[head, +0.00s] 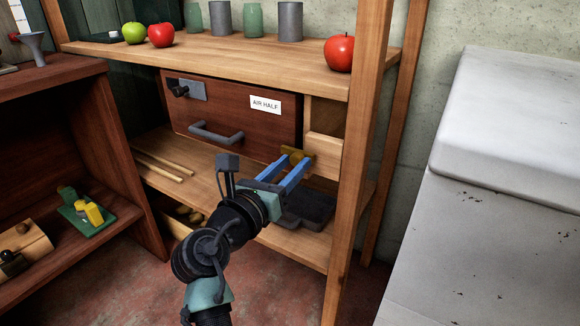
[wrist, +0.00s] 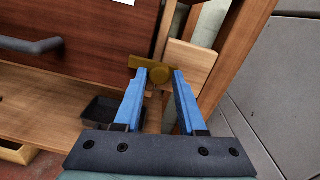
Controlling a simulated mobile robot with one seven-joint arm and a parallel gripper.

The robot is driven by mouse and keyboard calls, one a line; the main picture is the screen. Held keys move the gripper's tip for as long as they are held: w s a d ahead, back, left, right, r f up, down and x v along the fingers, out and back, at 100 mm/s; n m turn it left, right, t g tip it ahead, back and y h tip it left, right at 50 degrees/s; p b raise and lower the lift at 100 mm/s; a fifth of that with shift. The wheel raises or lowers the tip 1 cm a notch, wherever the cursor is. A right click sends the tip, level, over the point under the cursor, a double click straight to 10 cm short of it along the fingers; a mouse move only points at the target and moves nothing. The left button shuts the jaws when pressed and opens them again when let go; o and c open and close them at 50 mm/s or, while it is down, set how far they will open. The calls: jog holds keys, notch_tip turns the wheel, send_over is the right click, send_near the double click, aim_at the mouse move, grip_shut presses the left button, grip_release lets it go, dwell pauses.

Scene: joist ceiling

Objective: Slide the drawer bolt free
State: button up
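The brown drawer (head: 225,118) is closed in the wooden shelf unit and bears a white label (head: 265,105) reading "AIR HALF". A brass bolt with a round knob (wrist: 160,74) sits at the drawer's right side by a pale wood block (wrist: 192,62). It also shows in the head view (head: 296,156), partly hidden by my fingers. My gripper (head: 295,163) has its blue fingers apart, with the tips on either side of the knob. I cannot tell whether they touch it. A grey drawer handle (head: 215,134) is to the left.
A grey plate with a dark knob (head: 184,90) is on the drawer's upper left. Apples (head: 339,52) and several cups (head: 252,20) stand on the shelf above. A dark tray (head: 307,207) lies below. A shelf post (head: 358,150) stands close right of my gripper.

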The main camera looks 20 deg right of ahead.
grip_shut()
dwell(1.1)
